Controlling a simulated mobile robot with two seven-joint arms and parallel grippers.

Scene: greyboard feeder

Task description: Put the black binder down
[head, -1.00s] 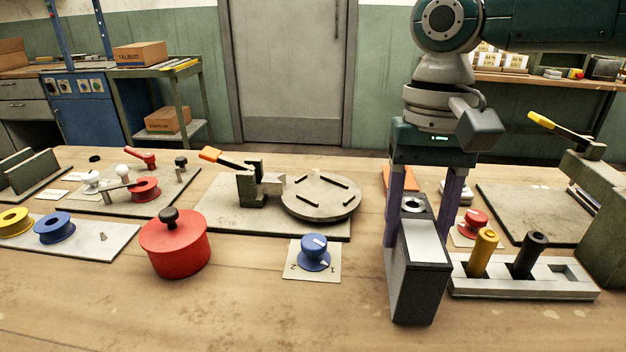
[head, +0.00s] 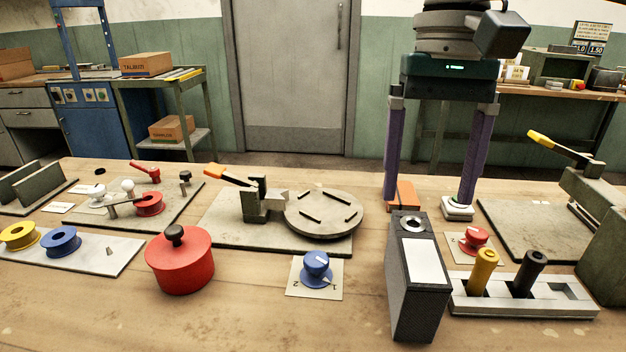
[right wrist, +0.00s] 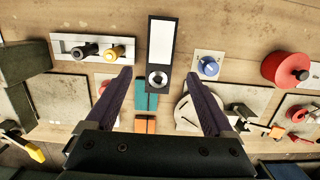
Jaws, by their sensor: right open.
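The black binder (head: 416,280) stands upright on the wooden table, right of the middle in the head view. It has a pale label and a round hole in its spine. My right gripper (head: 424,208) is open and empty above and behind the binder, its purple fingers apart and clear of it. In the right wrist view the binder (right wrist: 161,72) lies ahead, between the lines of the two spread fingers (right wrist: 162,85). My left gripper is in neither view.
A block with a yellow and a black peg (head: 520,300) stands right of the binder. A blue knob (head: 316,265) on a plate and a red pot (head: 180,262) are to its left. An orange item (head: 401,196) lies behind it.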

